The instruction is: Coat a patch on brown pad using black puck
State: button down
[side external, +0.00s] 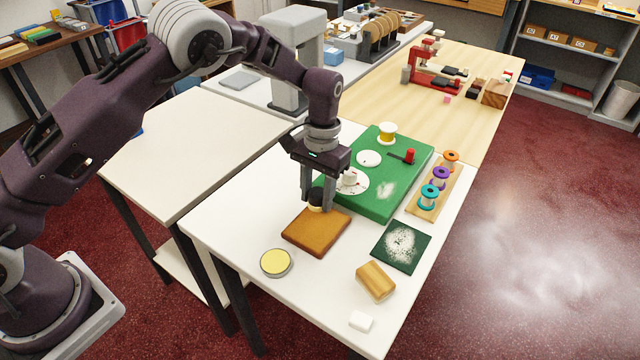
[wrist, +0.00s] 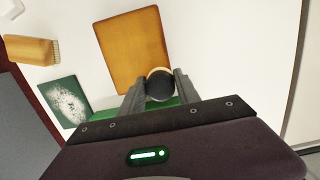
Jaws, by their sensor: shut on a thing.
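The brown pad (side external: 316,234) lies flat on the white table, its top plain with no distinct patch visible. It also shows in the wrist view (wrist: 132,48). My gripper (side external: 317,204) points down at the pad's far edge, its fingers shut around the black puck (wrist: 159,86). In the side view the puck (side external: 316,197) shows a dark body with a pale band, partly hidden by the fingers. In the wrist view it overlaps the pad's near right corner. I cannot tell whether the puck touches the pad.
A green board (side external: 408,158) with discs and a red-handled tool lies just behind. A round yellow tin (side external: 276,263), a dark green speckled card (side external: 400,246), a wooden brush (side external: 376,281) and a white block (side external: 361,321) surround the pad. A spool rack (side external: 434,196) stands right.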

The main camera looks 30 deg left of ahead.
jog(key=shift+s, duration=1.35)
jog(key=w, duration=0.4)
jog(key=shift+r, duration=4.05)
jog(key=shift+s, duration=0.1)
